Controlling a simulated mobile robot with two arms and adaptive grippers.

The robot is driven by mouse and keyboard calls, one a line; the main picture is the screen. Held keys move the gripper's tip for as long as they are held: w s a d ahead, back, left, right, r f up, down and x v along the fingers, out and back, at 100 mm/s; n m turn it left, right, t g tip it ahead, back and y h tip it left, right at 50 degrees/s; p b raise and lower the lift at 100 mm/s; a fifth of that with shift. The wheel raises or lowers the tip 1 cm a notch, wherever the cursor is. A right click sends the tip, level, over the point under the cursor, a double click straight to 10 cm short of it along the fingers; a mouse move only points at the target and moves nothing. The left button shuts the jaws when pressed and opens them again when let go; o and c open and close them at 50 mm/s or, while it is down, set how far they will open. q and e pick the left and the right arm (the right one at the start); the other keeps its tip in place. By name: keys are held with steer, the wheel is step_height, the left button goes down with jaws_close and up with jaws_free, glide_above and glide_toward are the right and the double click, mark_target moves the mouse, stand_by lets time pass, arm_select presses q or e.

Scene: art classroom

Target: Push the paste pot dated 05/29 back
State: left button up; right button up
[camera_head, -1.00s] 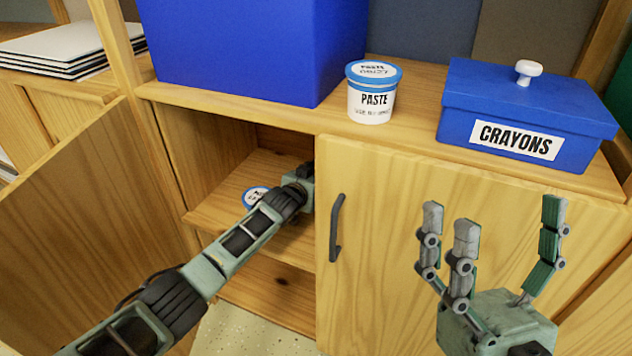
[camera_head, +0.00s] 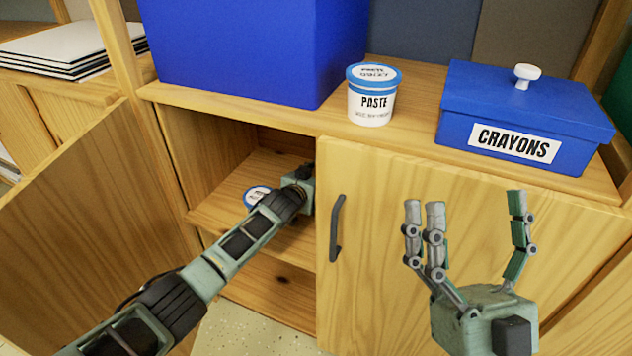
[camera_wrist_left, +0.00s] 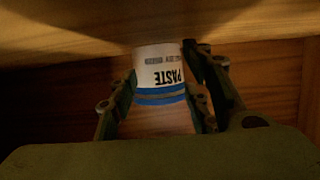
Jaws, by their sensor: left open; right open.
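A white paste pot with a blue-rimmed lid (camera_head: 374,92) stands on the cabinet top; the small date on its lid is too blurred to read surely. A second pot's blue-and-white lid (camera_head: 256,196) shows inside the open cabinet, partly hidden by my left arm. In the left wrist view a paste pot (camera_wrist_left: 160,75) appears upside down between the fingers of my open left gripper (camera_wrist_left: 165,95); I cannot tell whether they touch it. In the head view the left fingers are hidden inside the cabinet. My right gripper (camera_head: 468,225) is open and empty before the closed door.
A blue crayons box (camera_head: 525,115) and a large blue bin (camera_head: 250,50) stand on the cabinet top (camera_head: 420,115). The left door (camera_head: 90,215) is swung open; the right door (camera_head: 375,240) is closed, with a dark handle (camera_head: 336,228).

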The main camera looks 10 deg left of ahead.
steer(key=shift+w+a+f+g+h+p, duration=0.15)
steer(key=shift+w+f+g+h+p, duration=0.35)
steer(key=shift+w+f+g, duration=0.65)
steer(key=shift+w, duration=0.15)
